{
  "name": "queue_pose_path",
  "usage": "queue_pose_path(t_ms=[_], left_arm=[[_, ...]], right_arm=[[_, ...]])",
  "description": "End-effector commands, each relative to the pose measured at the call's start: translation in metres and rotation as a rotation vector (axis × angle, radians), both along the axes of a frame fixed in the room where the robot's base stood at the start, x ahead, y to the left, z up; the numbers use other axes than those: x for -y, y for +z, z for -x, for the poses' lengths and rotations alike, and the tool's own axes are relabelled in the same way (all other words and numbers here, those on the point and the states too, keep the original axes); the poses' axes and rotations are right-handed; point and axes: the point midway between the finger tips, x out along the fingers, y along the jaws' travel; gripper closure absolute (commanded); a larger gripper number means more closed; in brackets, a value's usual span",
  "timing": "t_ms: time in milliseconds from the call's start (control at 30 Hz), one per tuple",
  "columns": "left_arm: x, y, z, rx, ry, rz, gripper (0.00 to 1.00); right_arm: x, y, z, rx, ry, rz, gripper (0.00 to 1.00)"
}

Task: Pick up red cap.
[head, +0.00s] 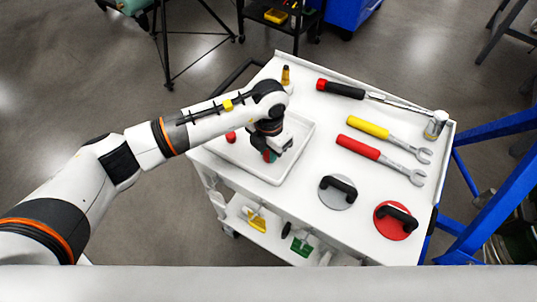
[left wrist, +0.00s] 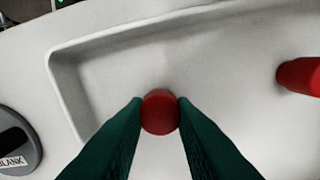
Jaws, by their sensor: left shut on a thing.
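A round red cap (left wrist: 160,112) is between the two dark green fingertips of my left gripper (left wrist: 160,114) in the left wrist view, with a finger touching it on each side. In the head view, my left gripper (head: 272,155) points down into the shallow white tray (head: 272,182) on the cart, and a bit of red shows at its fingers. The left gripper is shut on the red cap. Whether the cap touches the tray floor I cannot tell. A second red piece (head: 230,137) lies in the tray and shows at the right in the left wrist view (left wrist: 300,76).
On the white cart top (head: 300,210) lie a hammer (head: 390,102), a yellow wrench (head: 370,128), a red wrench (head: 360,147), a grey disc (head: 333,200) and a red disc (head: 388,228) with black handles. A yellow-and-black piece (head: 286,76) stands behind the tray.

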Motion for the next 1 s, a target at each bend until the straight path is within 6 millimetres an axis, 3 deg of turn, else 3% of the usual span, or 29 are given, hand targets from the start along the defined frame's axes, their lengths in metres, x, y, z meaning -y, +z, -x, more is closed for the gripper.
queue_pose_path(t_ms=[267, 700, 1000], left_arm=[[0.000, 0.007, -0.001, 0.001, 0.001, 0.001, 1.00], [0.000, 0.086, -0.001, 0.004, -0.001, 0.001, 1.00], [0.000, 0.101, 0.000, -0.001, 0.000, -0.001, 1.00]], right_arm=[[0.001, -0.002, 0.000, 0.000, 0.000, 0.001, 0.64], [0.001, -0.018, 0.000, 0.000, 0.000, 0.001, 0.64], [0.001, -0.020, 0.000, 0.000, 0.000, 0.001, 0.64]])
